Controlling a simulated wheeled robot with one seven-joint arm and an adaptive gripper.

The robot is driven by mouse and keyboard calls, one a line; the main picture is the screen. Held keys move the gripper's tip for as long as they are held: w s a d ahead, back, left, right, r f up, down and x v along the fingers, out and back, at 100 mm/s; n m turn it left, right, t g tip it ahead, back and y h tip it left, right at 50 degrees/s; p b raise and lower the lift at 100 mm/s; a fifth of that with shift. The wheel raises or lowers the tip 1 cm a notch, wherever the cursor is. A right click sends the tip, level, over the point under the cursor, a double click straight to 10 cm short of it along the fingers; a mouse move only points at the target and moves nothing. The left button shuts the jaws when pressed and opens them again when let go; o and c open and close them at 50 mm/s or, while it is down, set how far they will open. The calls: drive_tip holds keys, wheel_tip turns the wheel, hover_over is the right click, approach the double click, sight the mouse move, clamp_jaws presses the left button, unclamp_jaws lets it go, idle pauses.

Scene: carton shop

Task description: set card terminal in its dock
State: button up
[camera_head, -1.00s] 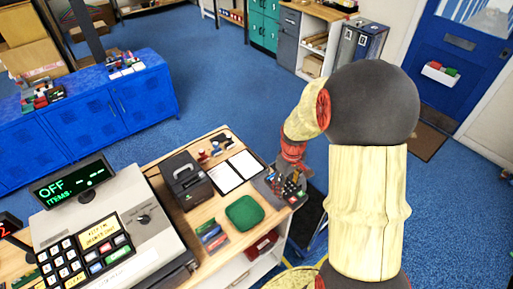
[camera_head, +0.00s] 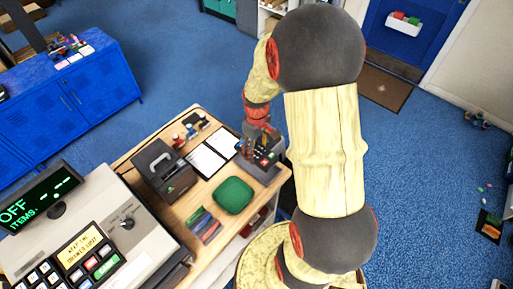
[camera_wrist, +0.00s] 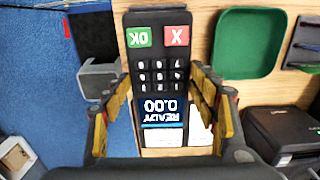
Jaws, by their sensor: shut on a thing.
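The card terminal (camera_wrist: 160,75) is a dark slab with a green OK key, a red X key, number keys and a lit screen reading READY 0.00. In the wrist view it stands between the yellow-padded fingers of my gripper (camera_wrist: 160,108), which is shut on it. In the head view my gripper (camera_head: 262,140) is small and partly hidden, over the counter's right edge. A grey block-like holder (camera_wrist: 98,78) shows just left of the terminal in the wrist view, partly covered by a finger. I cannot tell whether it is the dock.
The wooden counter (camera_head: 184,205) carries a green tray (camera_head: 233,195), a black printer-like box (camera_head: 163,172), a white-sheeted clipboard (camera_head: 207,160) and coloured cards (camera_head: 204,225). A cash register (camera_head: 115,225) fills the left. Blue floor lies beyond the counter.

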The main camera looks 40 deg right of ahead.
drive_tip(key=shift+f+b, duration=1.9)
drive_tip(key=shift+f, duration=1.15)
drive_tip(key=shift+s, duration=0.2)
drive_tip(key=o, duration=1)
drive_tip(key=shift+o, duration=0.2)
wheel_tip(320, 180, up, 12)
